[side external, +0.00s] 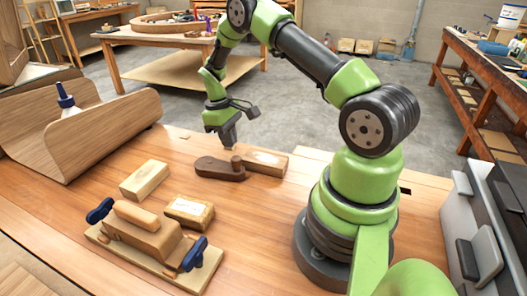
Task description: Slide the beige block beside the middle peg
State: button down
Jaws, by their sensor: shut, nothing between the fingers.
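Several light wooden blocks lie on the workbench (330,190). A plain beige block (145,180) lies left of centre. A second block (189,210) with a pale top patch lies nearer the camera, to its right. A short upright brown knob (237,165), perhaps a peg, stands at that piece's right part. I cannot tell which peg is the middle one. My gripper (230,147) points down, shut and empty, just behind the brown piece and left of the third block; contact is unclear.
A wooden jig (130,254) with blue-handled clamps sits at the front left. A curved bent wood sheet (95,135) and a white bottle with a blue nozzle (67,103) are at the back left. A grey case (480,225) stands at right. Bench surface is clear around the centre front.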

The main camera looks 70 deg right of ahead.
aim_at(264, 158)
jog(key=s, duration=1)
jog(key=shift+a, duration=0.2)
jog(key=shift+f, duration=0.85)
jog(key=shift+w, duration=0.1)
jog(key=shift+w+d, duration=0.1)
jog(key=w, duration=1.3)
jog(key=shift+d, duration=0.1)
jog(key=shift+r, duration=0.1)
